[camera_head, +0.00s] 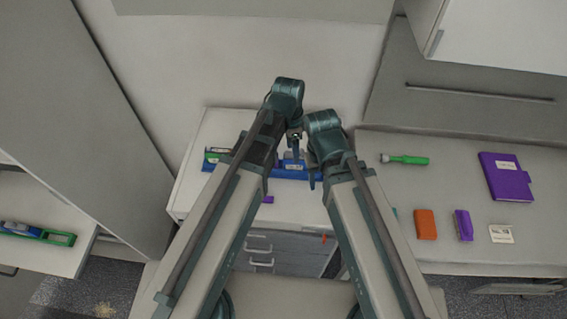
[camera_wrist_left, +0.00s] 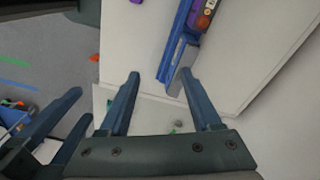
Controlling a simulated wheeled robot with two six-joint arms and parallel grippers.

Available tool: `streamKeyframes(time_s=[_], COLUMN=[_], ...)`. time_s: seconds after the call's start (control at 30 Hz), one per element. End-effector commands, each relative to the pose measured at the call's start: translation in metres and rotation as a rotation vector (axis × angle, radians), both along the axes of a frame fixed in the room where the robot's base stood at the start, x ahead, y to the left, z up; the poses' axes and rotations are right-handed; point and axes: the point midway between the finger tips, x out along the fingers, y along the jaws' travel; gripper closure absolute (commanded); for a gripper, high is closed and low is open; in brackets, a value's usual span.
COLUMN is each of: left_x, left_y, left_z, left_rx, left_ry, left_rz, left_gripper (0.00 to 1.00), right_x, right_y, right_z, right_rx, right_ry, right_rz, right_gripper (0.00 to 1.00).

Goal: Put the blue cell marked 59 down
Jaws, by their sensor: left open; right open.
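No marking 59 is readable in either view. A blue holder (camera_head: 285,175) lies on the white cabinet top, partly hidden by my arms; it also shows at the top of the left wrist view (camera_wrist_left: 175,52). A dark purple cell with an orange band (camera_wrist_left: 203,18) sits in it. My left gripper (camera_head: 296,150) is open above the holder; in the wrist view its fingers (camera_wrist_left: 160,74) are apart, with the holder's end between and beyond their tips. I see nothing held. My right gripper (camera_head: 312,181) is open beside it, lower and to the right, mostly hidden by its arm.
A green holder with a blue-and-white cell (camera_head: 22,228) lies on the left surface. The right bench carries a green tool (camera_head: 405,159), a purple notebook (camera_head: 505,176), an orange block (camera_head: 426,224), a purple item (camera_head: 463,225) and a white card (camera_head: 501,234). Drawers (camera_head: 262,246) are below the cabinet top.

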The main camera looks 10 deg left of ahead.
Motion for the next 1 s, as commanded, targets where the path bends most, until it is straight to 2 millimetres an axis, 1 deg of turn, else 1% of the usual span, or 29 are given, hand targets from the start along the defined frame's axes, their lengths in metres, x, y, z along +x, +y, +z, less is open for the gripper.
streamKeyframes(time_s=[0.03,0.1,0.2,0.3,0.4,0.5,0.6,1.0], left_x=[-0.025,-0.045,-0.069,-0.087,-0.098,-0.103,-0.104,-0.103], left_y=[0.005,0.011,0.019,0.025,0.030,0.032,0.033,0.033], left_z=[0.000,0.000,0.000,0.000,0.001,0.001,0.001,0.001], left_rx=[0.028,0.065,0.114,0.149,0.172,0.185,0.188,0.187], left_ry=[0.011,0.019,0.021,0.013,0.005,-0.002,-0.004,-0.003], left_rz=[0.110,0.276,0.493,0.666,0.783,0.849,0.870,0.868], left_gripper=[0.35,0.35,0.35,0.35,0.35,0.35,0.35,0.35], right_x=[0.000,0.000,0.000,0.000,0.000,0.000,0.000,0.000], right_y=[0.000,0.000,0.000,0.000,0.000,0.000,0.000,0.000], right_z=[0.000,0.000,0.000,0.000,0.000,0.000,0.000,0.000], right_rx=[0.000,0.000,0.000,0.000,0.000,0.000,0.000,0.000], right_ry=[0.000,0.000,0.000,0.000,0.000,0.000,0.000,0.000], right_rz=[0.000,0.000,0.000,0.000,0.000,0.000,0.000,0.000], right_gripper=[0.50,0.50,0.50,0.50,0.50,0.50,0.50,0.50])
